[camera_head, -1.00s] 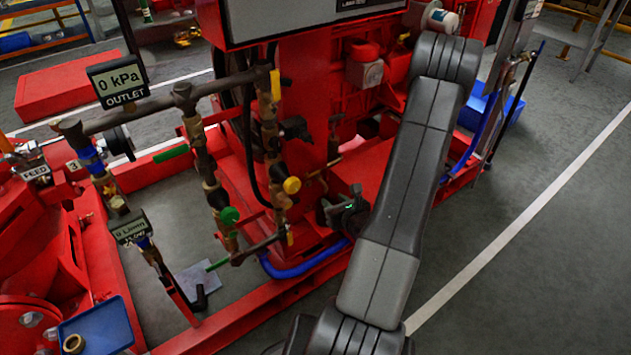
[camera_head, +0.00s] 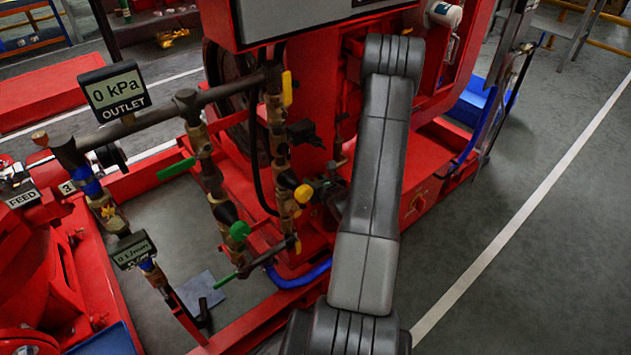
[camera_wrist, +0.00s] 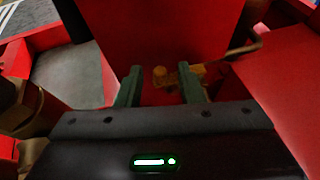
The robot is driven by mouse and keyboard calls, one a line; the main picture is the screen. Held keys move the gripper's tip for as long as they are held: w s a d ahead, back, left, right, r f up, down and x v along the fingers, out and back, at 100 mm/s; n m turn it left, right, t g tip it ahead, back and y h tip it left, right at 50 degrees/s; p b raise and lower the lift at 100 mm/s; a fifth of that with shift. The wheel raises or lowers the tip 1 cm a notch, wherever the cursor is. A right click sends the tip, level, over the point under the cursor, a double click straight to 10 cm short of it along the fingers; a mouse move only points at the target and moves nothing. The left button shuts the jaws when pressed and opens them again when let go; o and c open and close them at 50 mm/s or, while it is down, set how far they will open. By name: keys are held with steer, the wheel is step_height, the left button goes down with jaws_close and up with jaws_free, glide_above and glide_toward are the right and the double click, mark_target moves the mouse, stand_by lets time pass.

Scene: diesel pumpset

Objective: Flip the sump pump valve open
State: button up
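No readable label marks the sump pump valve. In the head view my gripper is dark, partly behind my arm, just right of the yellow knob.
A red frame rail (camera_head: 235,325) and a blue hose (camera_head: 300,277) lie below the pipework. The OUTLET display (camera_head: 114,91) reads 0 kPa at the left. Grey floor at the right is clear.

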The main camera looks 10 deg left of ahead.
jaws_close()
steer(key=shift+d+n+y, duration=0.2)
steer(key=shift+n+y, duration=0.1)
steer(key=d+n+g+y, duration=0.1)
steer(key=n+g, duration=0.1)
steer(key=d+n+g+y+p, duration=0.1)
steer(key=n+g, duration=0.1)
steer(key=shift+y, duration=0.4)
steer(key=w+d+n+g+b, duration=0.1)
steer(key=w+d+n+g, duration=0.2)
steer(key=n+g, duration=1)
steer(key=shift+w+d+g+h, duration=0.4)
steer(key=shift+d+g, duration=0.5)
steer(key=shift+g, duration=0.1)
steer(key=shift+n, duration=0.3)
